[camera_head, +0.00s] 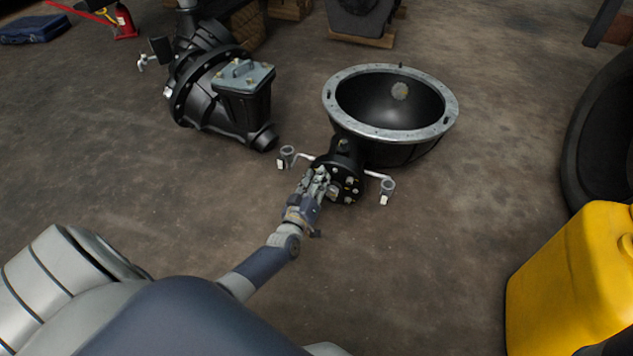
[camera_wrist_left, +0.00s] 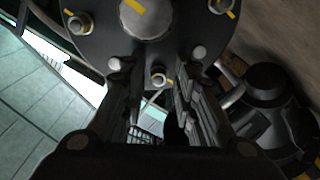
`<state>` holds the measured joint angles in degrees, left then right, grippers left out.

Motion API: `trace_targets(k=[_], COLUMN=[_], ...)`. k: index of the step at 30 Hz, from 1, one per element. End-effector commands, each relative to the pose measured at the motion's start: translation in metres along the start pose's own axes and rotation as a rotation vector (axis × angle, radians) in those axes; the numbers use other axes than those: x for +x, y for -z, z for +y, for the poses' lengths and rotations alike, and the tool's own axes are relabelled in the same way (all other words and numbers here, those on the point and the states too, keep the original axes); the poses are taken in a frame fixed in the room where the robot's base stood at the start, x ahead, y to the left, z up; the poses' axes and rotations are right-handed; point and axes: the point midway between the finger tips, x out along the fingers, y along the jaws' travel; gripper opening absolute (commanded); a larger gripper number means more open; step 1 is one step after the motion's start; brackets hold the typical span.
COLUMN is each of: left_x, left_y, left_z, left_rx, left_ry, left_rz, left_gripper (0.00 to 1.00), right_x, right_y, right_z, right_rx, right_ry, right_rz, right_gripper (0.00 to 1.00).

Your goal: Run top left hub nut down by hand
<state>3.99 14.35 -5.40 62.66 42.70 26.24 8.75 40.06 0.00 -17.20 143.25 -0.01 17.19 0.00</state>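The black round hub face (camera_head: 345,182) is on the front of the black axle housing (camera_head: 340,148), with several studs and nuts. My left gripper (camera_head: 325,178) is at the left side of this face and hides part of it. In the left wrist view, the hub face (camera_wrist_left: 105,42) fills the top. A hub nut (camera_wrist_left: 158,79) with a yellow mark shows between the fingertips of my left gripper (camera_wrist_left: 157,78). The fingers are apart, with a gap on both sides of the nut. Other nuts sit at the upper left (camera_wrist_left: 80,23) and upper right (camera_wrist_left: 220,6). My right gripper is out of view.
A large black bowl with a grey flanged rim (camera_head: 445,125) stands behind the hub. A black gear unit (camera_head: 205,85) stands at the back left. A yellow canister (camera_head: 560,285) and a tyre (camera_head: 600,140) are on the right. The floor in front is clear.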

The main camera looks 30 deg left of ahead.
Motion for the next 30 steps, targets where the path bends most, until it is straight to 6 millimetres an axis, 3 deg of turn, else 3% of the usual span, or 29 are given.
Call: trace_targets(k=[7, 11, 17, 24, 30], left_x=[0.000, 0.000, 0.000, 0.000, -0.001], left_y=[0.000, 0.000, 0.001, 0.002, -0.001], left_z=[0.000, 0.000, 0.000, 0.002, 0.000], left_rx=[-0.026, -0.025, -0.005, 0.366, 0.483], left_ry=[0.000, 0.000, 0.001, 0.003, 0.000], left_rz=[0.000, 0.000, 0.000, -0.003, -0.002], left_gripper=[0.27, 0.00, 0.00, 0.00, 0.00], right_x=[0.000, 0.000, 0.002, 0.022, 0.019], right_y=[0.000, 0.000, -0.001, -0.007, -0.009], right_z=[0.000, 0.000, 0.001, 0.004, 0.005], right_rx=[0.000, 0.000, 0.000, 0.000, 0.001], right_ry=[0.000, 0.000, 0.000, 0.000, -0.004], right_rz=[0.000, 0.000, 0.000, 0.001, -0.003], right_gripper=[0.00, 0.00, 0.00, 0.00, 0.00])
